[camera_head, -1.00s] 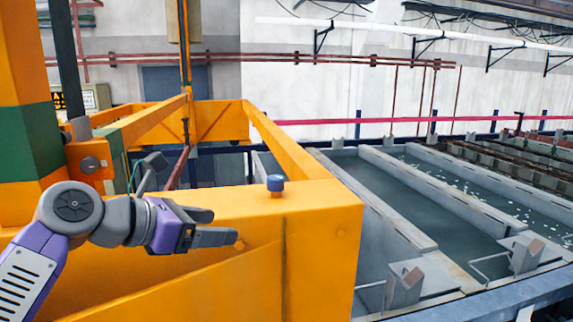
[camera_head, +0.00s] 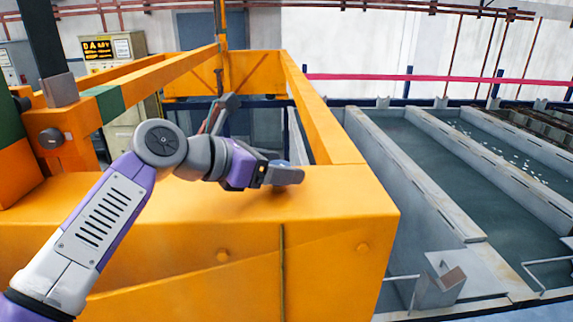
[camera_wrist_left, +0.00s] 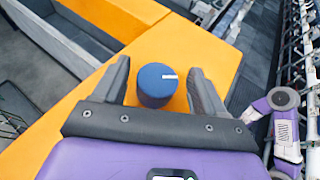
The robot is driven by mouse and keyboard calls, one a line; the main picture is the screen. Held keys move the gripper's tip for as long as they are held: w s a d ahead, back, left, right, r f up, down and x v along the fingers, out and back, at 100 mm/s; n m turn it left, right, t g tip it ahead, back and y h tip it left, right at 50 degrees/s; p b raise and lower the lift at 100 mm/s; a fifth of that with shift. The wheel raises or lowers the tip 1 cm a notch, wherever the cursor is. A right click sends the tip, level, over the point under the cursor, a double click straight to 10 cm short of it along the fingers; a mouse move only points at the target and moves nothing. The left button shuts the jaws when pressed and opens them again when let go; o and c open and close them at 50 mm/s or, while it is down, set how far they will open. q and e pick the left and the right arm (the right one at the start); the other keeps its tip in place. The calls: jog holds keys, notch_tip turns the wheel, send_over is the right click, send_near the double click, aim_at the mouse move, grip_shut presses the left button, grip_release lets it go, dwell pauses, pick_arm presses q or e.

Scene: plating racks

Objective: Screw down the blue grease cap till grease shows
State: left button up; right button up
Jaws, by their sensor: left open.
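The blue grease cap (camera_wrist_left: 154,88) stands on the orange beam top in the left wrist view, with a white mark on its top pointing right. In the head view only a sliver of the cap (camera_head: 279,163) shows behind my left gripper (camera_head: 290,176). In the left wrist view my left gripper (camera_wrist_left: 160,85) is open, with one finger on each side of the cap. A gap shows between the cap and each finger. No grease is visible around the cap. My right gripper is not in the head view.
The orange beam (camera_head: 340,205) is broad and flat on top, with a rail running back from it. Long liquid-filled tanks (camera_head: 420,150) lie to the right.

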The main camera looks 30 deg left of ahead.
pick_arm(q)
jog(key=x, duration=0.2)
jog(key=shift+w+a+f, duration=0.1)
jog(key=shift+w, duration=0.3)
jog(key=shift+s, duration=0.4)
jog(key=shift+w, duration=0.25)
jog(key=c, duration=1)
jog(key=shift+o, duration=0.2)
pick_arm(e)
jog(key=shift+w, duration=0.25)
pick_arm(q)
jog(key=shift+m+g+h, duration=0.3)
jog(key=shift+m+h, duration=0.1)
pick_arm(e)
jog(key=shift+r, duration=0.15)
pick_arm(q)
jog(key=shift+d+m+g+h+p, duration=0.2)
jog(key=shift+m+g+h+p, duration=0.1)
jog(key=shift+m+g+h, duration=0.45)
jog(key=m+g+h, duration=0.2)
jog(key=m, duration=0.1)
jog(key=m+g+h, duration=0.1)
jog(key=shift+s+d, duration=0.15)
jog(key=shift+s, duration=0.1)
jog(key=shift+s+d+m+g+h, duration=0.15)
jog(key=shift+m+g+h, duration=0.4)
jog(key=shift+m+g, duration=0.65)
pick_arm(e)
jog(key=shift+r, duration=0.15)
